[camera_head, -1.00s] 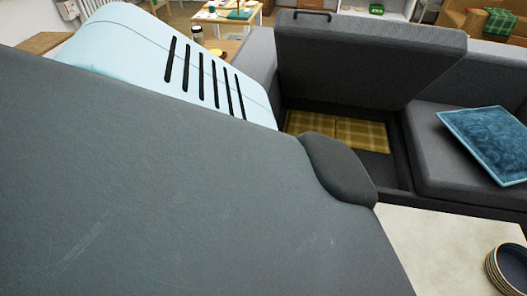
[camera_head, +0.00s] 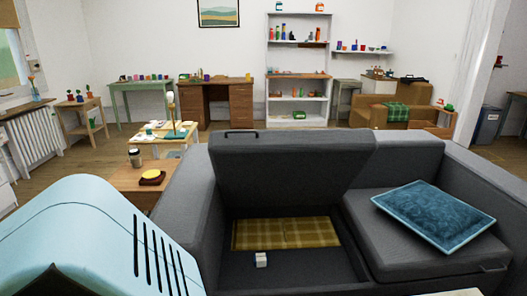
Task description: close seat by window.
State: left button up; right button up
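A dark grey sofa (camera_head: 459,168) stands ahead of me. Its left seat (camera_head: 290,166) is raised and leans back, with a black handle on its top edge. The storage box (camera_head: 300,268) under it is open. Inside lie a folded yellow plaid blanket (camera_head: 286,233) and a small white block (camera_head: 261,259). The right seat (camera_head: 368,221) is down, with a blue cushion (camera_head: 433,214) on it. Neither gripper shows in the head view. A pale blue part of my own body fills the lower left.
A low wooden table (camera_head: 138,181) with a jar (camera_head: 135,157) and a yellow-and-dark-red item stands left of the sofa. A radiator (camera_head: 36,137) is under the window at far left. Open floor lies behind the sofa. A pale surface edge shows at bottom right.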

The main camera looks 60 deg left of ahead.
aim_at(269, 167)
jog(key=u, duration=1.7)
